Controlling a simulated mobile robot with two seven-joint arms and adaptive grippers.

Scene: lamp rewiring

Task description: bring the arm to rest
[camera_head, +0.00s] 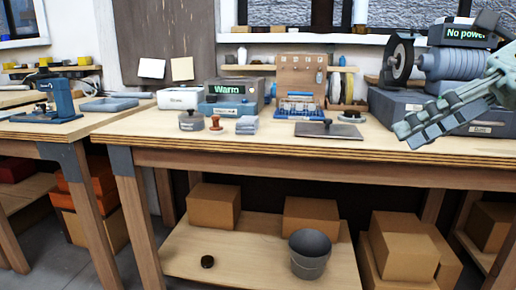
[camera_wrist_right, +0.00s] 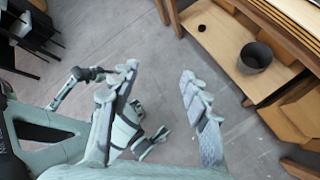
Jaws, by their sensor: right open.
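My right gripper (camera_head: 408,134) comes in from the right edge in the head view, in front of the right end of the workbench (camera_head: 240,148). In the right wrist view its two fingers stand well apart, with an empty gap (camera_wrist_right: 160,78) between them and grey floor beyond. The gripper holds nothing and looks clear of the bench.
A grinder-like machine (camera_head: 459,66) stands behind my right gripper and is partly hidden by it. A box reading "Warm" (camera_head: 233,88) and small parts stand on the bench. A dark bucket (camera_head: 310,252) and cardboard boxes (camera_head: 213,206) sit on the lower shelf.

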